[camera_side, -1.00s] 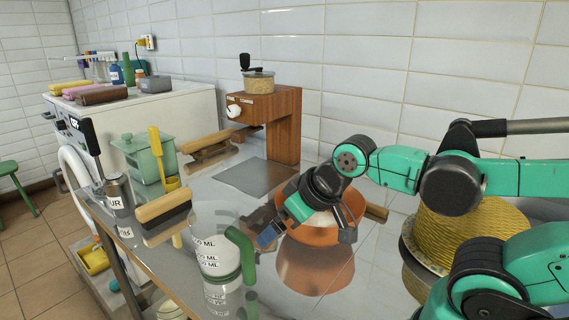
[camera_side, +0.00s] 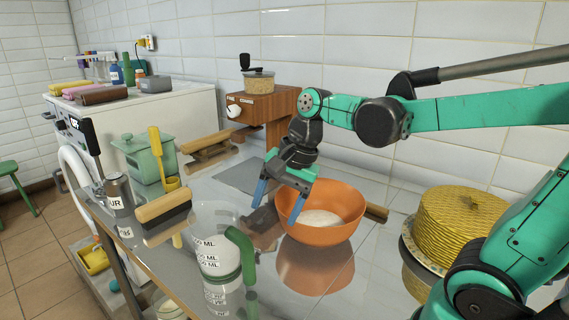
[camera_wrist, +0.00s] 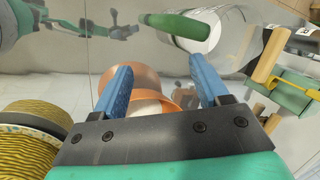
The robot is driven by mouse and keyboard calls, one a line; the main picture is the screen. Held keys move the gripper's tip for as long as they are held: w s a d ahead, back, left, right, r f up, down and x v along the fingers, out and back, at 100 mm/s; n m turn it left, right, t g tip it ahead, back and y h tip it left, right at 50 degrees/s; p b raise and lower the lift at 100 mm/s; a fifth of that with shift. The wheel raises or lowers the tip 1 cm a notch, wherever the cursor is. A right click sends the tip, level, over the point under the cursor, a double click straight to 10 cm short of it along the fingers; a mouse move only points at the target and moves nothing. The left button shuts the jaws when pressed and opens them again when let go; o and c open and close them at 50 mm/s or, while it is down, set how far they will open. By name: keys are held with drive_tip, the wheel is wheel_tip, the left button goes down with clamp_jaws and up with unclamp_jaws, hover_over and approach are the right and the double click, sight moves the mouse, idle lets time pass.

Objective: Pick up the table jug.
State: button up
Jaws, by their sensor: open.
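The table jug (camera_side: 212,255) is a clear measuring jug with a green handle and dark volume marks. It stands upright near the front edge of the shiny worktop, its handle to the right in the side view. My gripper (camera_side: 278,205) is open and empty, with blue fingers pointing down, above and to the right of the jug and apart from it. In the wrist view the jug (camera_wrist: 217,40) shows at the top right, its handle towards the left. The gripper (camera_wrist: 160,68) is short of it there, with nothing between the fingers.
An orange bowl (camera_side: 320,232) with white contents stands close beside my gripper. A yellow woven container (camera_side: 458,230) is at the right. A wooden-handled brush (camera_side: 164,205) lies left of the jug. A wooden grinder (camera_side: 262,108) stands behind.

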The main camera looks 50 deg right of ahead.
sight(251, 257)
drive_tip(key=w+a+f+m, duration=0.1)
drive_tip(key=f+m, duration=0.1)
drive_tip(key=f, duration=0.1)
drive_tip(key=w+a+f+m+g+y, duration=0.1)
drive_tip(key=f+m, duration=0.2)
drive_tip(key=f, duration=0.1)
drive_tip(key=w+a+f+m+y, duration=0.1)
drive_tip(key=f+m, duration=0.1)
drive_tip(key=f, duration=0.1)
drive_tip(key=shift+a+f+g, duration=0.25)
drive_tip(key=shift+g, duration=0.15)
clamp_jaws()
idle(1.5)
